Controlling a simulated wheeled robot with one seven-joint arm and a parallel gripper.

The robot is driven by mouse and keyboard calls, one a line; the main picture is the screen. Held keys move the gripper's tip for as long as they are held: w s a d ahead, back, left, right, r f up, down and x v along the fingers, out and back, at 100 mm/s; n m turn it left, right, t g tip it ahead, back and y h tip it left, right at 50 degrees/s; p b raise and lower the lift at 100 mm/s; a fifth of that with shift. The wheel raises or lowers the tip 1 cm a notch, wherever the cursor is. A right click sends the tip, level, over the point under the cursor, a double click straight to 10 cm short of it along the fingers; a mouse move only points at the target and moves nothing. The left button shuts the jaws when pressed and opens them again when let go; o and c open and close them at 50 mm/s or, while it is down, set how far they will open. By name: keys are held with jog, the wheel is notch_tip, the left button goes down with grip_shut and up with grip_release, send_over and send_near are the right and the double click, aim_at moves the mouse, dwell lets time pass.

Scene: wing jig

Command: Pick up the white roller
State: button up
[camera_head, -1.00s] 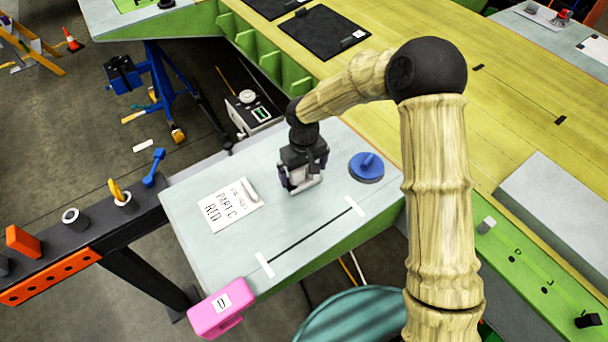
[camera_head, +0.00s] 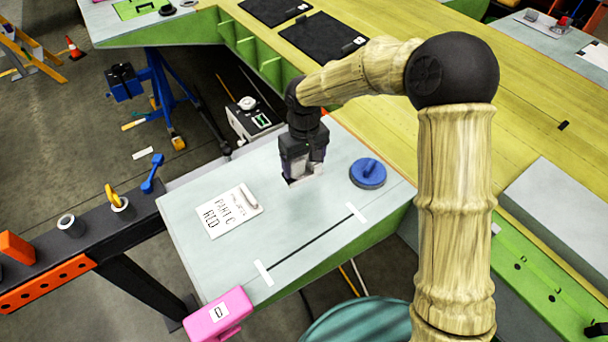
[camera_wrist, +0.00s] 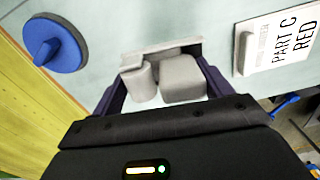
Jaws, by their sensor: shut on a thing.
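My gripper (camera_head: 302,166) is at the far part of the pale worktable (camera_head: 225,262), left of a blue disc. In the wrist view, its dark purple fingers (camera_wrist: 163,78) are shut on a pale grey-white, rounded thing (camera_wrist: 181,79), which I take to be the white roller. A narrower pale piece stands beside it, and I cannot tell whether both are one thing. A light flat strip (camera_wrist: 160,50) shows behind them. In the head view, the gripper body hides most of what it holds, and I cannot tell whether it touches the table.
The blue disc (camera_head: 367,174) with an upright knob is close to the right of my gripper. A "PART C RED" card (camera_head: 231,210) lies to the left. A pink block (camera_head: 218,314) sits at the near corner. The table between the card and the black line is clear.

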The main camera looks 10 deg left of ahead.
notch_tip(320, 180, up, 4)
jog(key=shift+r+b, duration=0.15)
jog(key=shift+b, duration=0.25)
jog(key=o, duration=0.5)
jog(key=shift+c, duration=1.4)
jog(key=shift+s, duration=0.1)
